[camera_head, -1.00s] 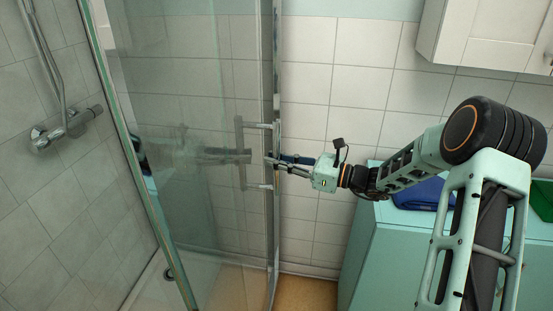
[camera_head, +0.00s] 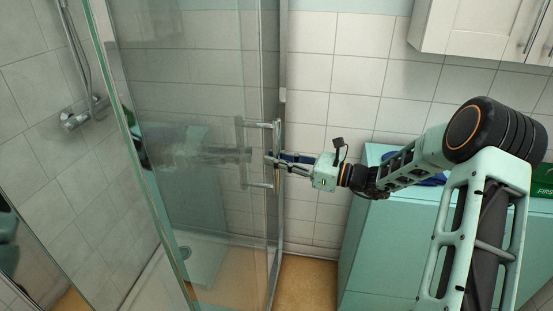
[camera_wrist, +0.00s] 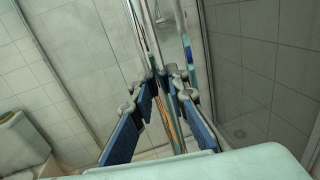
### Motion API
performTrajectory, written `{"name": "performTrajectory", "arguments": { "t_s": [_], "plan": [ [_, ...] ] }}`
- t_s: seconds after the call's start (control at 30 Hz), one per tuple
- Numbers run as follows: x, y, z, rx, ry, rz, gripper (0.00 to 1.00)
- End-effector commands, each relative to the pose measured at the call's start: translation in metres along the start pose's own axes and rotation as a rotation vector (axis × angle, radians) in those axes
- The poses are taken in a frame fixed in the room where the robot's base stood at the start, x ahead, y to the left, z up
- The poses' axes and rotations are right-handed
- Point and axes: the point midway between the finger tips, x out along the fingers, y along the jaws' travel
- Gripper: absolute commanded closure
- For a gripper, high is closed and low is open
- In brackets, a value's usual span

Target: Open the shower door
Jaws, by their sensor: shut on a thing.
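The glass shower door (camera_head: 215,115) stands upright in the middle of the head view. Its upright metal bar handle (camera_head: 277,140) is near the right edge of the glass; a matching bar shows through the glass to its left. My gripper (camera_head: 271,158) reaches in from the right at handle height and is shut on the handle. In the wrist view, my two blue-padded fingers (camera_wrist: 168,88) sit on either side of the metal bars, with the handle between them. Their exact contact is partly hidden. How far the door stands open is hard to tell.
A shower mixer (camera_head: 80,115) is on the tiled wall at left. A pale green cabinet (camera_head: 400,245) stands below my arm, with a white wall cabinet (camera_head: 475,25) above. Brown floor (camera_head: 307,283) is clear between the door and the green cabinet.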

Motion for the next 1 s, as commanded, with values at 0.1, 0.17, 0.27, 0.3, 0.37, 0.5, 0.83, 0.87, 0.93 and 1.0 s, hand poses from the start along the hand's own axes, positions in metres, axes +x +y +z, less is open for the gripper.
{"name": "performTrajectory", "arguments": {
  "t_s": [0.1,0.17,0.27,0.3,0.37,0.5,0.83,0.87,0.93,1.0],
  "plan": [
    [-0.001,0.000,-0.002,0.001,0.003,-0.001,1.00],
    [-0.001,0.000,-0.002,0.001,0.003,-0.001,1.00],
    [-0.001,0.000,-0.002,0.001,0.003,-0.001,1.00],
    [-0.001,0.000,-0.002,0.001,0.003,-0.001,1.00],
    [-0.001,0.000,-0.002,0.001,0.003,-0.001,1.00],
    [-0.001,0.000,-0.001,0.001,0.002,-0.001,0.77],
    [0.000,0.000,0.000,0.000,0.000,-0.001,0.67],
    [-0.001,0.000,0.000,0.000,0.000,-0.001,0.67],
    [-0.004,-0.001,0.000,0.000,0.001,-0.002,0.67],
    [-0.011,-0.001,0.000,-0.001,0.000,-0.002,0.67]
  ]
}}
